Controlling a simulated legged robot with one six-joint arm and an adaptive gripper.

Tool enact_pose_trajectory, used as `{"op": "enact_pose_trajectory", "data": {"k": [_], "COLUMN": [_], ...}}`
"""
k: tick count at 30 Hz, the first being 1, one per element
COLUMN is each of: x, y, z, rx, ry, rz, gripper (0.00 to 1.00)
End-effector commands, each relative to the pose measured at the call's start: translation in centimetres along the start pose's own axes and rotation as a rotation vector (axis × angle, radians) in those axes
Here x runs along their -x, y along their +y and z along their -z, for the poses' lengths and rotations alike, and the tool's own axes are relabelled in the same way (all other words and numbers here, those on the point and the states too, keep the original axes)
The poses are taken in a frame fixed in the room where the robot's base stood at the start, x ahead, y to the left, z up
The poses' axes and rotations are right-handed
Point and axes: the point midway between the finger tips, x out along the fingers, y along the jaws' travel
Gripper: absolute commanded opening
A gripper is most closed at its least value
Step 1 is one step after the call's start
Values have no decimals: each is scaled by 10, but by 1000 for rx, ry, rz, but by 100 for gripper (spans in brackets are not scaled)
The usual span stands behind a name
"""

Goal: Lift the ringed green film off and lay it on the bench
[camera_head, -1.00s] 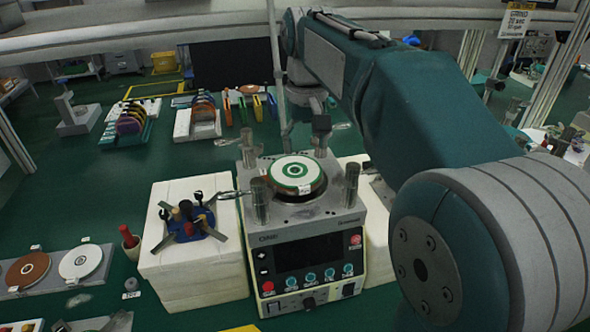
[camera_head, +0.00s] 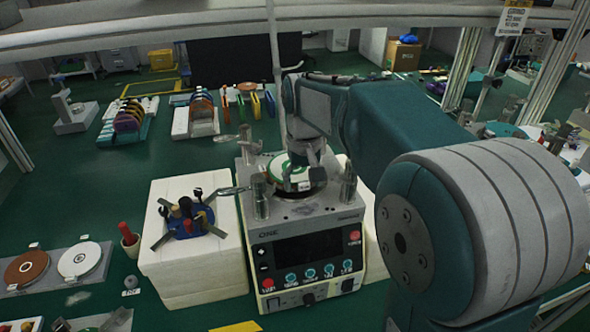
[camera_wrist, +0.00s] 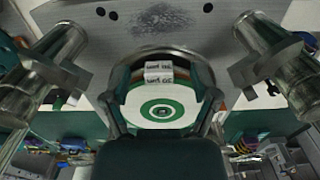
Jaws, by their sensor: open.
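The ringed green film (camera_head: 279,173) is a white disc with green rings and a small tab. It lies on the round plate on top of the lapping machine (camera_head: 305,262). In the head view my gripper (camera_head: 302,180) hangs over it and hides part of it. In the wrist view the film (camera_wrist: 138,114) shows its rings and tab at the centre. My open gripper (camera_wrist: 160,100) has a finger at each side of the disc; I cannot tell whether they touch it. The green bench (camera_head: 85,205) spreads around the machine.
Steel posts (camera_head: 260,196) stand around the plate, close to my gripper. A white block (camera_head: 190,260) with a blue tool holder (camera_head: 190,222) stands left. A brown disc (camera_head: 26,267) and a white disc (camera_head: 79,259) lie further left. Bare bench shows behind them.

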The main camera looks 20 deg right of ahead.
Motion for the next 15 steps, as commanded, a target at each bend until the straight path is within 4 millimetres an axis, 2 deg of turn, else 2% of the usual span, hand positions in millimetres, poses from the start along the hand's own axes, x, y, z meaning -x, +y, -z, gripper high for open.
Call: {"op": "enact_pose_trajectory", "data": {"k": [6, 7, 8, 9, 11, 12, 15], "x": [-1, -1, -1, -1, -1, -1, -1], "y": [0, 0, 0, 0, 0, 0, 0], "z": [0, 0, 0, 0, 0, 0, 0], "rx": [0, 0, 0, 0, 0, 0, 0], "ry": [0, 0, 0, 0, 0, 0, 0], "rz": [0, 0, 0, 0, 0, 0, 0], "gripper": [77, 68, 55, 37, 10, 0, 0]}}
